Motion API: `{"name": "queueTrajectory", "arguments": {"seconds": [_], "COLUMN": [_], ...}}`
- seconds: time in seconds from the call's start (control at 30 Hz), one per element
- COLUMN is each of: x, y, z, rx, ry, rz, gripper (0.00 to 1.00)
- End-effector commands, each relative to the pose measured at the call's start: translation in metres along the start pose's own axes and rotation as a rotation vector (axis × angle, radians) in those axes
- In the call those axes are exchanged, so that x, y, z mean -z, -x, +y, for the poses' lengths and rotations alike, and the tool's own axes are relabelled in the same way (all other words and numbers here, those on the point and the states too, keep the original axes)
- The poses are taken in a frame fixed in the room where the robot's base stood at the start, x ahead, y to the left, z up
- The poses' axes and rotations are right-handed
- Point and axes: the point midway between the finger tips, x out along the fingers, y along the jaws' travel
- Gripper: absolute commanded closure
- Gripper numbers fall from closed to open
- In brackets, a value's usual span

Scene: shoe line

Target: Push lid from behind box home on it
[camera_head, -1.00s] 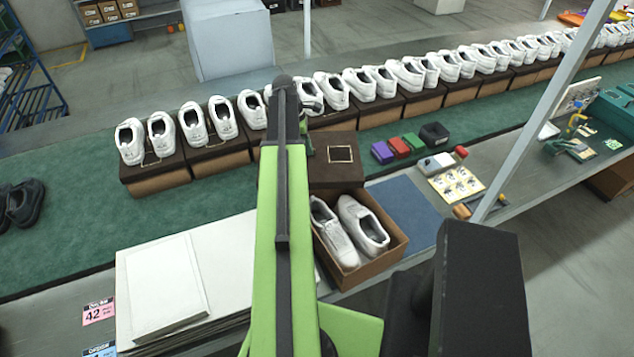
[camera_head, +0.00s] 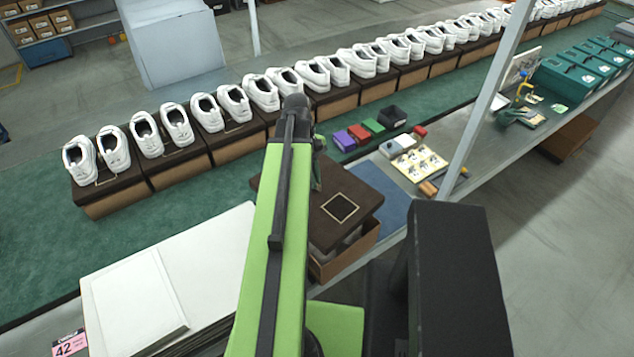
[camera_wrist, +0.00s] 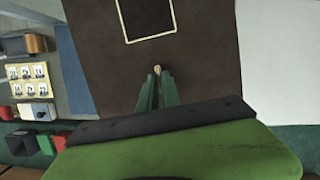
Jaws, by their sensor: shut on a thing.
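The dark brown lid (camera_head: 352,184) with a gold square outline lies over the brown shoe box (camera_head: 350,254) in the head view. My gripper (camera_head: 318,168) is at the lid's rear part, partly hidden by my arm. In the wrist view the lid (camera_wrist: 205,62) fills the middle, and my gripper's fingers (camera_wrist: 157,78) are close together, shut on the lid.
White sheets (camera_head: 185,275) are stacked left of the box. A blue mat (camera_head: 385,200) lies to its right, with coloured blocks (camera_head: 358,134) and a picture card (camera_head: 420,163) beyond. A row of white shoes on boxes (camera_head: 205,145) stands behind on the green belt.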

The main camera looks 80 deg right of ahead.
Motion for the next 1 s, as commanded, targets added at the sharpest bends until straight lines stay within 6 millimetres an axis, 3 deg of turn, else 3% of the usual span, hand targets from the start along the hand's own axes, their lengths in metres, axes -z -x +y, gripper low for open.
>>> {"name": "queueTrajectory", "arguments": {"seconds": [0.03, 0.17, 0.43, 0.8, 1.0], "x": [-0.011, -0.018, -0.014, -0.004, -0.003], "y": [-0.004, -0.006, -0.015, -0.049, -0.053], "z": [-0.003, -0.004, -0.003, -0.003, -0.003], "rx": [0.012, 0.024, 0.024, 0.023, 0.023], "ry": [-0.044, -0.094, -0.091, -0.089, -0.088], "rz": [-0.003, -0.006, -0.006, -0.006, -0.006], "gripper": [1.0, 1.0, 1.0, 1.0, 1.0]}}
